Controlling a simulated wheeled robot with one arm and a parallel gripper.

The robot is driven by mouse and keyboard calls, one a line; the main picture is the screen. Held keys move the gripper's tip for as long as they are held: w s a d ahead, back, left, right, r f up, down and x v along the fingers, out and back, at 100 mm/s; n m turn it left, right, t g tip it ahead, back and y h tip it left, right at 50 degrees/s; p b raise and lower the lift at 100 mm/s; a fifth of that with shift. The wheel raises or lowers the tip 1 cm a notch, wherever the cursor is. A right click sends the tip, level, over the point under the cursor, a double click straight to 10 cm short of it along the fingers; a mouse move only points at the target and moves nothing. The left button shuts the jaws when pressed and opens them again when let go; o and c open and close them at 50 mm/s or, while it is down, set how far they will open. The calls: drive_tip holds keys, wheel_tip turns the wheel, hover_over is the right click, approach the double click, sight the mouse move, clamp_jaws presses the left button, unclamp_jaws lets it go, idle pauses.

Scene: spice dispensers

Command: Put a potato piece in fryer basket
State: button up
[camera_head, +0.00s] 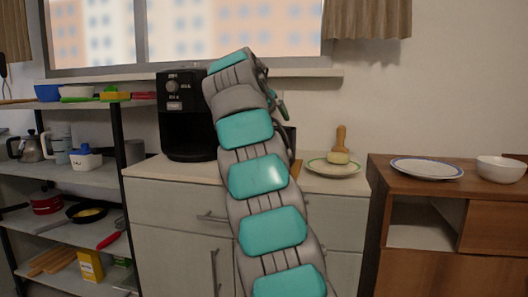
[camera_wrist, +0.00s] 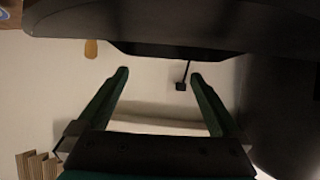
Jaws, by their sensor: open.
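The black fryer (camera_head: 175,135) stands on the counter, partly hidden behind my arm. A dark shape right of my arm (camera_head: 291,138) may be its basket; my arm hides most of it. In the wrist view a large black body (camera_wrist: 150,20) fills the top, and I cannot tell if it is the basket. My gripper (camera_wrist: 160,74) is open, with nothing between its fingers. Its dark fingers also show in the head view (camera_head: 280,103), above the counter and right of the fryer. I cannot make out a potato piece clearly.
A green-rimmed plate (camera_head: 318,166) right of my arm holds a wooden-handled object (camera_head: 341,138) with a pale base. A blue-rimmed plate (camera_head: 427,171) and a white bowl (camera_head: 501,169) stand on the brown cabinet (camera_head: 425,270). Crowded shelves (camera_head: 95,177) are at left.

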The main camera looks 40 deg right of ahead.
drive_tip(key=v, duration=0.7)
drive_tip(key=shift+s+a+r, duration=0.15)
drive_tip(key=shift+a+r, duration=0.05)
drive_tip(key=shift+a, duration=0.1)
